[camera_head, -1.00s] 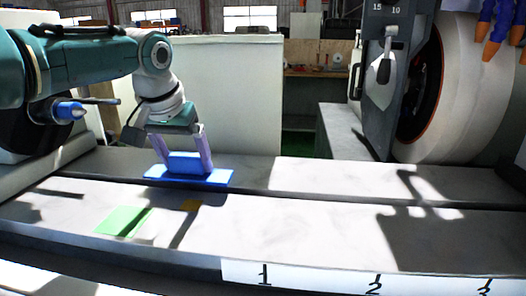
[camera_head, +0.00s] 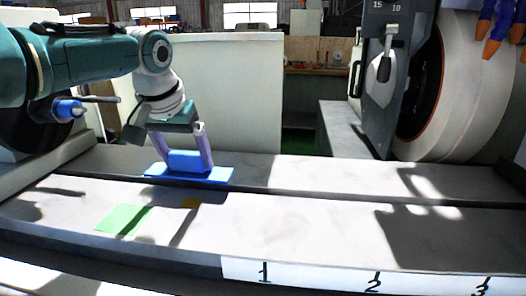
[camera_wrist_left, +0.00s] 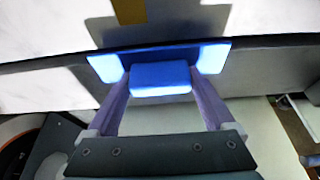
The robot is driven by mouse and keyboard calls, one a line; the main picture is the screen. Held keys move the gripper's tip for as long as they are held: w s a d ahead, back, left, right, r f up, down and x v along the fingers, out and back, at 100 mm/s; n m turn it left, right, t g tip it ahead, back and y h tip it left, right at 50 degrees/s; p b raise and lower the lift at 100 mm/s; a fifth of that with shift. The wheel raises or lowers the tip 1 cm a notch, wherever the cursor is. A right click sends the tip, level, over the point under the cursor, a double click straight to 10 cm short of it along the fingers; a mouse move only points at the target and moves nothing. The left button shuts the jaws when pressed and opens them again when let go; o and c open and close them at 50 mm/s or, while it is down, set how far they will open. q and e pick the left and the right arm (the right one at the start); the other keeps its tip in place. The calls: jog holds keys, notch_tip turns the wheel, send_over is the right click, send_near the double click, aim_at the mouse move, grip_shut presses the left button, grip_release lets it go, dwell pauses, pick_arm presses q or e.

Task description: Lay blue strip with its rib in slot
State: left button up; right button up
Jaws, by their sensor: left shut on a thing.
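The blue strip (camera_head: 218,176) is a flat plate with a raised block (camera_head: 186,161) on top. It lies lengthwise along the dark slot (camera_head: 330,194) between the two grey table surfaces. My left gripper (camera_head: 187,157) is shut on the block, one purple finger at each end. The left wrist view shows the strip (camera_wrist_left: 215,55) over the slot line, with the block (camera_wrist_left: 160,77) between the fingers (camera_wrist_left: 160,88). The strip's rib is hidden underneath, so I cannot tell whether it sits in the slot. My right gripper is not in view.
A green patch (camera_head: 122,218) and a small yellow patch (camera_head: 190,203) lie on the near table surface. A numbered white label strip (camera_head: 320,277) runs along the front edge. The large grinding wheel (camera_head: 455,95) stands at the right. The middle of the table is clear.

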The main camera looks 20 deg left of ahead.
aim_at(184, 158)
pick_arm(q)
jog(key=shift+p, duration=0.3)
dwell(0.6)
jog(key=shift+f+b, duration=1.15)
jog(key=shift+f, duration=0.15)
jog(key=o, duration=1.2)
jog(key=shift+c, duration=0.2)
jog(key=shift+r, duration=0.1)
jog(key=shift+s+r+p, duration=0.1)
jog(key=shift+r+p, duration=0.15)
jog(key=shift+p, duration=0.1)
jog(key=p+v, duration=0.3)
jog(key=v, duration=0.5)
jog(key=shift+p, duration=0.3)
jog(key=shift+s+r, duration=0.25)
jog(key=shift+r, duration=0.35)
